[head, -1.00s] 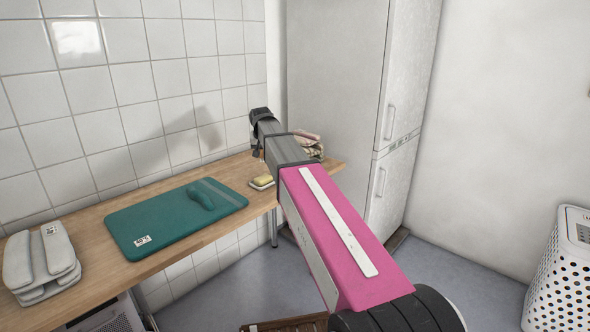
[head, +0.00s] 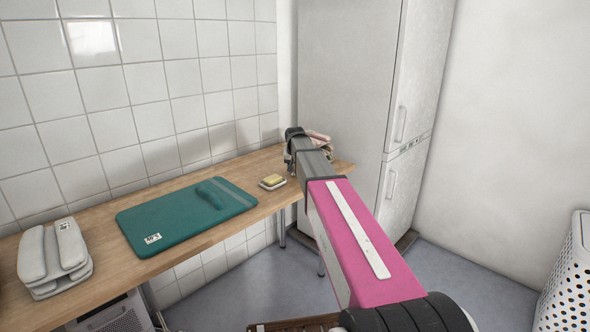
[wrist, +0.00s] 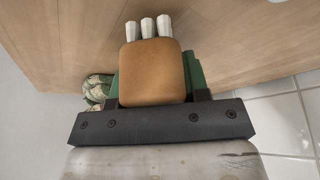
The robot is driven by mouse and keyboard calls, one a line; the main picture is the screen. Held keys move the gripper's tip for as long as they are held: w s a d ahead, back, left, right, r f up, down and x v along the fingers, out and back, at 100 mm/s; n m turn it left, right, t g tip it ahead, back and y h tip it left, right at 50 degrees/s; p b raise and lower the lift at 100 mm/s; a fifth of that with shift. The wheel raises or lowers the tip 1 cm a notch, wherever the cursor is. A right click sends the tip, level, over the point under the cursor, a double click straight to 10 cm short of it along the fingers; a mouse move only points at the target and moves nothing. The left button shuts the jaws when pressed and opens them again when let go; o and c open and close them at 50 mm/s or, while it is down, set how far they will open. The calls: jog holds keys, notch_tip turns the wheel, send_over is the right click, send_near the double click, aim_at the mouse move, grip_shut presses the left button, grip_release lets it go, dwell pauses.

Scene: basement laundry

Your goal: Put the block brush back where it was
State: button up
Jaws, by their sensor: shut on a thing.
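The block brush (wrist: 152,72) is a tan wooden block with white bristle tufts at one end. In the wrist view my gripper (wrist: 156,88) is shut on it, with green finger parts showing on both sides. The wooden counter (wrist: 235,45) fills the upper part of that view; I cannot tell the gap between it and the brush. In the head view my gripper (head: 291,145) is at the counter's far right end, largely hidden by my arm, and the brush cannot be made out.
A teal mat (head: 150,218) with a teal object (head: 212,194) lies mid-counter. A soap dish (head: 272,183) with yellow soap is left of my gripper. Folded grey towels (head: 52,258) are at left. Patterned cloth (wrist: 98,88) is close beside the brush. A fridge (head: 350,75) stands behind.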

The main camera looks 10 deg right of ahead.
jog(key=shift+f, duration=0.65)
jog(key=o, duration=0.9)
jog(key=shift+f, duration=0.15)
jog(key=v, duration=1.2)
